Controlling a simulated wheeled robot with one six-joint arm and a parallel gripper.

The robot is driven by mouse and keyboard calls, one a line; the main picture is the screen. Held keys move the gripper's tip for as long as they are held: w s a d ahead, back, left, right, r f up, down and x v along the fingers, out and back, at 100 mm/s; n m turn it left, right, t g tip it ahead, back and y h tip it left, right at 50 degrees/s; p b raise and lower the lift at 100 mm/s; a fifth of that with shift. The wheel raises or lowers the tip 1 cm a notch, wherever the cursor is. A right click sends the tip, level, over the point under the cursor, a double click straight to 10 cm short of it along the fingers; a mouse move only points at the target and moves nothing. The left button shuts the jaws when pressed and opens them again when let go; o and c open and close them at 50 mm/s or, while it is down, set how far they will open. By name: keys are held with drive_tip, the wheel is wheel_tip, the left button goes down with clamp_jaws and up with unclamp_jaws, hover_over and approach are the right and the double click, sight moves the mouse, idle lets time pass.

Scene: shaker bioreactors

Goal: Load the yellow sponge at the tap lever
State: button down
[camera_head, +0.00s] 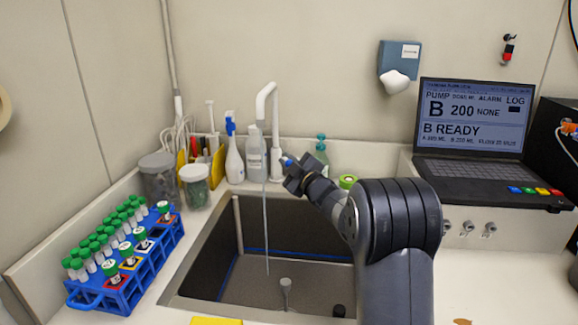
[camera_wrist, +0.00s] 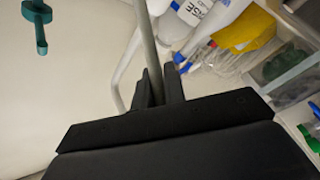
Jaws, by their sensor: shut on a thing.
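The yellow sponge (camera_head: 215,321) lies on the counter in front of the sink, cut off by the bottom edge of the head view. The white tap (camera_head: 275,120) stands behind the sink with its spout bent over the basin, and a thin stream falls from it. My gripper (camera_head: 290,165) is at the side of the tap, by its lever. In the wrist view my gripper (camera_wrist: 162,88) is shut on a thin grey rod (camera_wrist: 149,50), which looks like the tap lever. The fingers hide the rod's lower end. The sponge is not in the wrist view.
A blue rack (camera_head: 125,265) of green-capped tubes stands left of the sink (camera_head: 225,255). Jars, a spray bottle (camera_head: 234,155) and other bottles line the back. A laptop (camera_head: 475,125) sits at the right. The front right counter is mostly clear.

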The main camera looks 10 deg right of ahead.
drive_tip(key=shift+a+r, duration=0.2)
drive_tip(key=c, duration=1.5)
unclamp_jaws()
drive_tip(key=shift+s+a, duration=0.1)
drive_tip(key=shift+f, duration=0.1)
drive_tip(key=shift+s+d+f, duration=0.1)
drive_tip(key=shift+s+d, duration=0.25)
drive_tip(key=shift+s, duration=0.15)
drive_tip(key=b+v, duration=0.1)
drive_tip(key=v, duration=0.8)
drive_tip(key=shift+s, duration=0.35)
drive_tip(key=shift+c, duration=0.2)
